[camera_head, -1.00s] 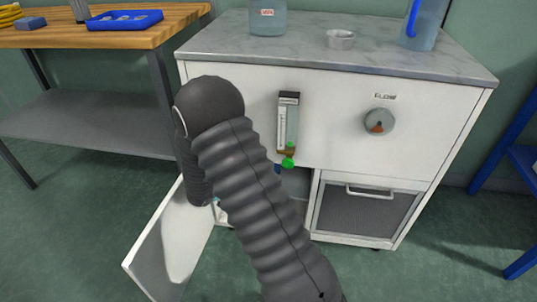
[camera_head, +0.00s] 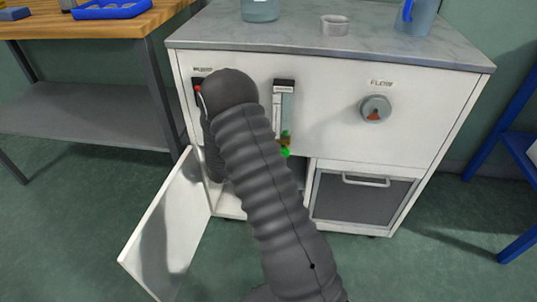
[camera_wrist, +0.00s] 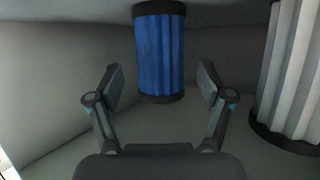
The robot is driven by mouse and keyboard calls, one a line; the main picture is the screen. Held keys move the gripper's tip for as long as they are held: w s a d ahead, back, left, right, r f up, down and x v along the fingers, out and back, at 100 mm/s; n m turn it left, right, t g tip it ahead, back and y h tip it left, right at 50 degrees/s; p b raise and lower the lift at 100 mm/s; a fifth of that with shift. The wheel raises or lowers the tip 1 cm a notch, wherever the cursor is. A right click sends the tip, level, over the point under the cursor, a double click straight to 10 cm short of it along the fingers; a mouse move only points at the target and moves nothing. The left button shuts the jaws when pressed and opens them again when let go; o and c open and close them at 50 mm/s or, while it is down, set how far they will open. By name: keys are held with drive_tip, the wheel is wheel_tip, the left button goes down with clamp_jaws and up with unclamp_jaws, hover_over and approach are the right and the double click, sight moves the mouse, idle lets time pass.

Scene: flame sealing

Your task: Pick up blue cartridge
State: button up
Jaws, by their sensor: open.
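The blue cartridge (camera_wrist: 160,52) stands upright in the wrist view, a ribbed blue cylinder with dark end caps, inside a pale compartment. My gripper (camera_wrist: 160,85) is open and empty, its two fingers spread left and right of the cartridge's line. The cartridge shows between the fingers and seems a little beyond them; I cannot tell the exact gap. In the head view my arm hides the gripper and the cartridge.
A white ribbed cartridge (camera_wrist: 292,75) stands close on the right. The compartment wall (camera_wrist: 60,75) is on the left. In the head view the cabinet (camera_head: 330,115) has its lower left door (camera_head: 165,225) open. A mesh-front drawer (camera_head: 362,198) is to the right.

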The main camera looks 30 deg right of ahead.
drive_tip(key=x, duration=0.3)
drive_tip(key=shift+w+d+f, duration=0.1)
drive_tip(key=shift+w+d, duration=0.05)
drive_tip(key=shift+d, duration=0.1)
drive_tip(key=c, duration=1.3)
